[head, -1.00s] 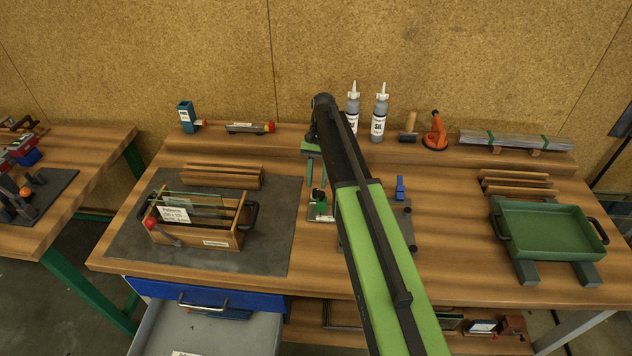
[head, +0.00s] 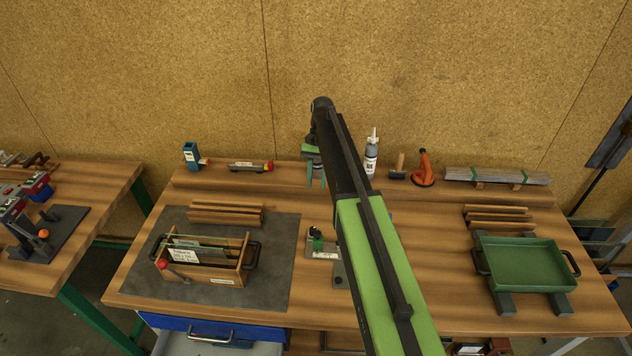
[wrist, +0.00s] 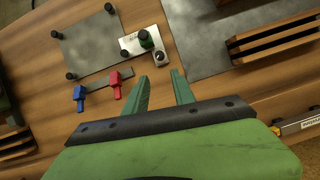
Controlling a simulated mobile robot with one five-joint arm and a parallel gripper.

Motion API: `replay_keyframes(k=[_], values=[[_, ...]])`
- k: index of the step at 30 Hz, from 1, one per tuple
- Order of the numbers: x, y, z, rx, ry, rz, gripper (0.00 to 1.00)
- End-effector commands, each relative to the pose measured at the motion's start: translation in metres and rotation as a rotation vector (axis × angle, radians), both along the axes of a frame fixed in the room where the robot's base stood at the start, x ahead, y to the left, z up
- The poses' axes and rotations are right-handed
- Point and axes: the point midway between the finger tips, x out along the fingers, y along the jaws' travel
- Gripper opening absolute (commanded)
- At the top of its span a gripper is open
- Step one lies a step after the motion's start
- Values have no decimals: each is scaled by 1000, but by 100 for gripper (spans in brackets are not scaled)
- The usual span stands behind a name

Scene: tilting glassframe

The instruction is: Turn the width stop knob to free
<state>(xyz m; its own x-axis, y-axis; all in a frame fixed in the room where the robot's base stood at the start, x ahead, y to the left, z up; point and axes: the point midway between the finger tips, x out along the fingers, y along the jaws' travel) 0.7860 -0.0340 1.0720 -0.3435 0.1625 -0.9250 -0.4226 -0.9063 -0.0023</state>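A dark green knob (wrist: 146,40) stands on a pale metal bracket (wrist: 130,46) at the corner of a grey plate (wrist: 95,40) in the wrist view. The knob also shows in the head view (head: 316,236). A blue piece (wrist: 79,92) and a red piece (wrist: 115,80) sit on a dark bar beside the plate. No readable label tells me which part is the width stop knob. My gripper (wrist: 162,86) is open and empty, with its green fingers apart. It is above the bench and apart from these parts. In the head view, my arm hides part of the fixture.
A wooden box (head: 208,270) with glass panes stands on a dark mat (head: 272,282) at left. A green tray (head: 526,265) stands at right. A bottle (head: 371,158) and an orange suction cup (head: 424,170) are at the back. Bare bench lies between fixture and tray.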

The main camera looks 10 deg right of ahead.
Motion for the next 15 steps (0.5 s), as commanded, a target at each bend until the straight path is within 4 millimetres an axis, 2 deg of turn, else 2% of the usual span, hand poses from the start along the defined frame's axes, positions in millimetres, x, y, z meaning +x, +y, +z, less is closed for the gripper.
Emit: replay_keyframes(k=[2, 4, 12, 15], values=[[-12, 3, -6, -2, -13, 15, 31], [-33, 8, -17, -6, -43, 43, 31], [-152, 28, -70, -46, -249, 264, 31], [-184, 32, -82, -64, -312, 341, 31]])
